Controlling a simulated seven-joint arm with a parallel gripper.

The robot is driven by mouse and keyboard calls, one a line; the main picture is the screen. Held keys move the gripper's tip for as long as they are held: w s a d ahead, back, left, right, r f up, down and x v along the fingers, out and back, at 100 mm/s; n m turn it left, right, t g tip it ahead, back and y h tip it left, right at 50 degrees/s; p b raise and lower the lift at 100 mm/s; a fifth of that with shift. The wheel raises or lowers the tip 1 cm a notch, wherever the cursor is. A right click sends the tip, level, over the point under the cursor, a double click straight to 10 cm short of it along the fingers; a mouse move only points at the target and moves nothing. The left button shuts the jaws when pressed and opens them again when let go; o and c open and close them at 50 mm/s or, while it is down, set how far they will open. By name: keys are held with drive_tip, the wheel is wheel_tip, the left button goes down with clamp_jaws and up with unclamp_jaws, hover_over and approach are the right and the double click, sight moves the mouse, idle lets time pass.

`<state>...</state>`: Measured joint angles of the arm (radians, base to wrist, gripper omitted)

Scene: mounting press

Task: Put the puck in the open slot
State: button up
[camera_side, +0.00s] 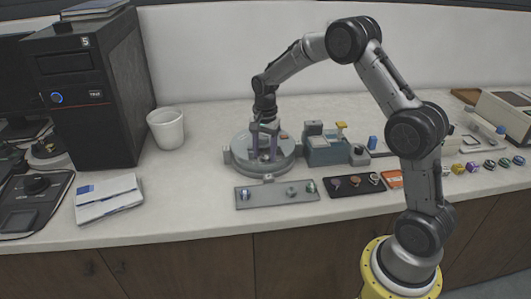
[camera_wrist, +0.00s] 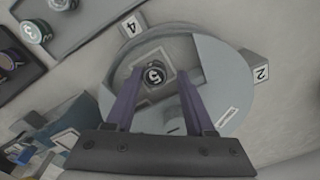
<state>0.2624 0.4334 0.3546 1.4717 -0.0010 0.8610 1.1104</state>
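In the wrist view a dark round puck (camera_wrist: 154,74) marked with a white 5 sits in a light square recess in the round grey press plate (camera_wrist: 222,72). The recess lies within a wider cut-out of the plate. My gripper (camera_wrist: 158,75) is open, its two purple fingers on either side of the puck with a gap to each. In the side view my gripper (camera_side: 265,156) points down over the round press (camera_side: 262,168); the puck there is hidden or too small to tell. Whether the fingertips are level with the puck cannot be told.
Tags 4 (camera_wrist: 131,25) and 2 (camera_wrist: 261,73) stand at the plate's rim. A grey tray (camera_side: 268,196) with several pucks lies in front of the press, a black tray (camera_side: 340,190) to its right. A teal-grey box unit (camera_side: 326,152) stands close right; a white cup (camera_side: 166,129) stands left.

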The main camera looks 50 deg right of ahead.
sight(266, 156)
drive_tip(key=shift+s+a+f, duration=0.15)
drive_tip(key=shift+s+f, duration=0.35)
drive_tip(key=shift+f, duration=0.05)
wheel_tip(266, 156, up, 13)
drive_tip(key=s+a+r+n+t, duration=0.1)
drive_tip(key=s+a+r+n, duration=0.35)
drive_tip(key=s+r, duration=0.2)
drive_tip(key=s+a+n+t, duration=0.2)
drive_tip(key=s+n, duration=0.3)
drive_tip(key=s, duration=0.6)
drive_tip(key=s+a+n+t, duration=0.2)
drive_tip(key=s+a+n, duration=0.3)
drive_tip(key=s, duration=0.6)
drive_tip(key=shift+a+f+n, duration=0.3)
drive_tip(key=shift+f+n, duration=0.05)
drive_tip(key=shift+n, duration=0.3)
